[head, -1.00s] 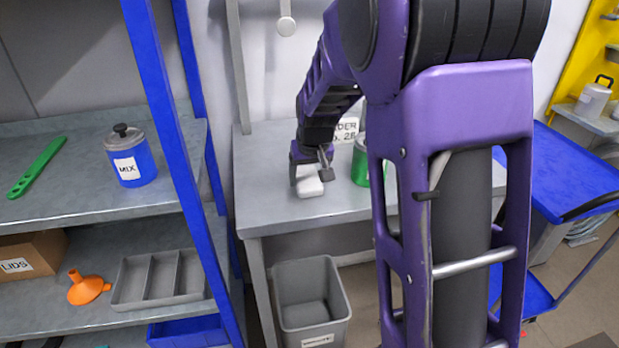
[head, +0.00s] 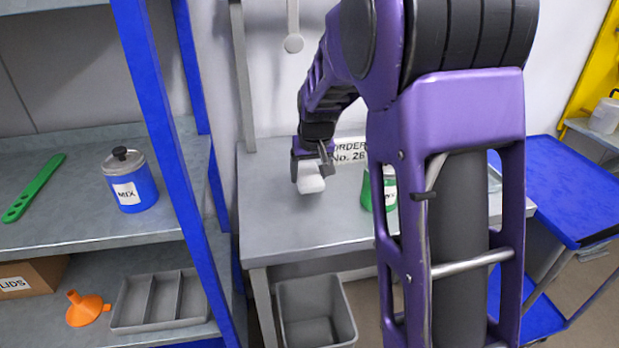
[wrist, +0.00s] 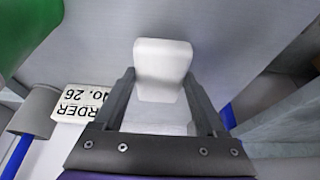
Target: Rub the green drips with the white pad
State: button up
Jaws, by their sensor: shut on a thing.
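My gripper (head: 312,168) is shut on the white pad (head: 311,184), over the left part of the grey bench. In the wrist view, the pad (wrist: 162,62) sits between the two fingers (wrist: 162,95) with its rounded end sticking out. I cannot tell whether it touches the bench. A green can (head: 368,193) with a white label stands right of the pad, partly behind my arm; its green side also shows in the wrist view (wrist: 25,25). No green drips can be made out in either view.
A white order card (head: 347,152) stands at the back of the bench (head: 270,215). A grey bin (head: 315,310) is below the front edge. A blue-framed shelf (head: 155,130) with a MIX pot (head: 132,185) is on the left; a blue cart (head: 560,195) is on the right.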

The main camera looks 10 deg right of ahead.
jog(key=shift+r+p, duration=1.85)
jog(key=shift+r, duration=0.95)
